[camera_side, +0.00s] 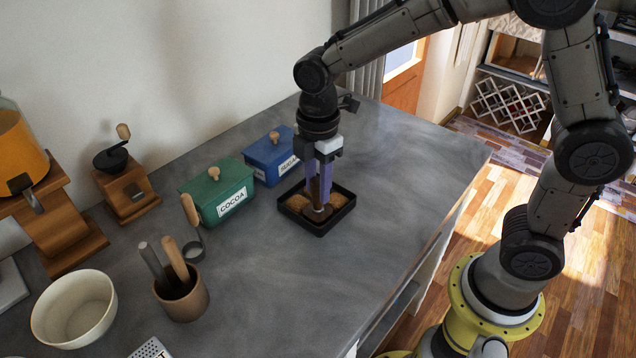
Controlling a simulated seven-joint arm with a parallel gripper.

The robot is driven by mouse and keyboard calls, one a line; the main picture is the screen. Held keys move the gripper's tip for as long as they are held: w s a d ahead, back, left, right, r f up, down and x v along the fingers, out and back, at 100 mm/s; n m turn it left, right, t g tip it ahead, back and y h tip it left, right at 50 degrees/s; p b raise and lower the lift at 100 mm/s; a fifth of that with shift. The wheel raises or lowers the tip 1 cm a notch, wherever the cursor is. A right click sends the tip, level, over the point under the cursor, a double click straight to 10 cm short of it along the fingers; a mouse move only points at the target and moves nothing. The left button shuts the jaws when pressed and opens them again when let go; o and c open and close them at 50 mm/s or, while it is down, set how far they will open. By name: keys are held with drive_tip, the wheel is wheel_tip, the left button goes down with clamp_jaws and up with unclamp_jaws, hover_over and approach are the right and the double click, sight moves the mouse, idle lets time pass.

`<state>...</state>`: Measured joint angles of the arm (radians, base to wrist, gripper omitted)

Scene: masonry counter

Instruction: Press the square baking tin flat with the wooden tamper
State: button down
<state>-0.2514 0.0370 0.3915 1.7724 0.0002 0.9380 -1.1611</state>
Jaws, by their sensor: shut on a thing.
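The square baking tin (344,213) is black and stands on the grey counter, with brown contents in it. My gripper (319,187) is above the tin, pointing straight down, shut on the wooden tamper (318,213). The tamper is upright, and its lower end is inside the tin, around the middle. My fingers hide most of the tamper's handle. Brown contents show on both sides of the tamper; I cannot tell how level they are or exactly how the tamper's base meets them.
A blue sugar box (268,158) and a green cocoa box (217,193) stand left of the tin. A utensil pot (181,295), a white bowl (74,309) and a coffee grinder (126,190) are further left. The counter (390,190) is clear right of the tin.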

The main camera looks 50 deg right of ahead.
drive_tip(key=shift+r, duration=2.2)
drive_tip(key=w+r, duration=0.3)
drive_tip(key=w, duration=0.1)
hover_over(303, 206)
drive_tip(key=shift+d+f, duration=0.1)
drive_tip(key=shift+f, duration=3.2)
drive_tip(key=shift+f, duration=0.6)
drive_tip(key=shift+r, duration=0.1)
drive_tip(key=shift+r, duration=2.3)
